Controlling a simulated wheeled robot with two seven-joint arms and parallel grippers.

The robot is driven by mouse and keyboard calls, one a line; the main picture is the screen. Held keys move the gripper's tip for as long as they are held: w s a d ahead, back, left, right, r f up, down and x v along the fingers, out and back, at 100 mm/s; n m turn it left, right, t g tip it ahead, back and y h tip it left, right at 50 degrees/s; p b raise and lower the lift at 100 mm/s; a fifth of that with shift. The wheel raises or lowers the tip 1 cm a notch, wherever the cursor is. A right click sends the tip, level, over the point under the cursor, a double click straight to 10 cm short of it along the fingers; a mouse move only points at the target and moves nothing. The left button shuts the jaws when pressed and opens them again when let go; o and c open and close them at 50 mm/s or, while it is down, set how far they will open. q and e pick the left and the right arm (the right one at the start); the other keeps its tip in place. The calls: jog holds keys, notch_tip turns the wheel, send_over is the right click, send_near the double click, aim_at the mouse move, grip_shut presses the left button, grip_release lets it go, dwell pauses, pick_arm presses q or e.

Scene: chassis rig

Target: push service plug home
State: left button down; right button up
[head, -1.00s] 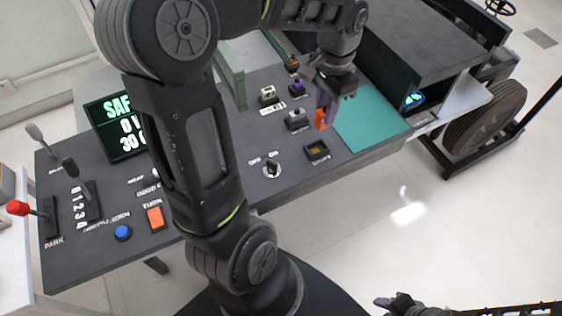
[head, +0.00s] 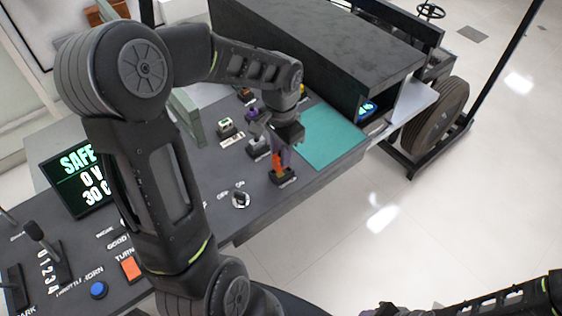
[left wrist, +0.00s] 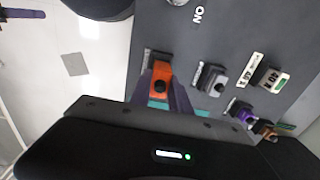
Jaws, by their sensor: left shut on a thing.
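The orange service plug (head: 278,165) is held between the fingers of my left gripper (head: 281,152). It stands over the dark socket (head: 284,180) near the front edge of the console. In the left wrist view the orange plug (left wrist: 159,84) sits between the two purple-grey fingers, with the socket (left wrist: 158,58) right behind it. The plug's lower end meets or overlaps the socket in both views; I cannot tell how deep it is in. My right gripper (head: 388,308) shows only partly at the bottom edge, and its jaws are unclear.
A rotary switch (head: 240,200) is left of the socket. A grey connector (head: 258,147) and a green-topped one (head: 226,127) stand behind. A teal mat (head: 328,138) lies to the right, beside a dark housing (head: 325,40). A screen (head: 82,177) reads SAFE.

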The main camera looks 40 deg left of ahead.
pick_arm(q)
jog(key=shift+f, duration=1.9)
jog(key=c, duration=1.2)
grip_release()
jog(key=shift+f, duration=0.1)
notch_tip(320, 180, up, 12)
jog(key=shift+r, duration=0.2)
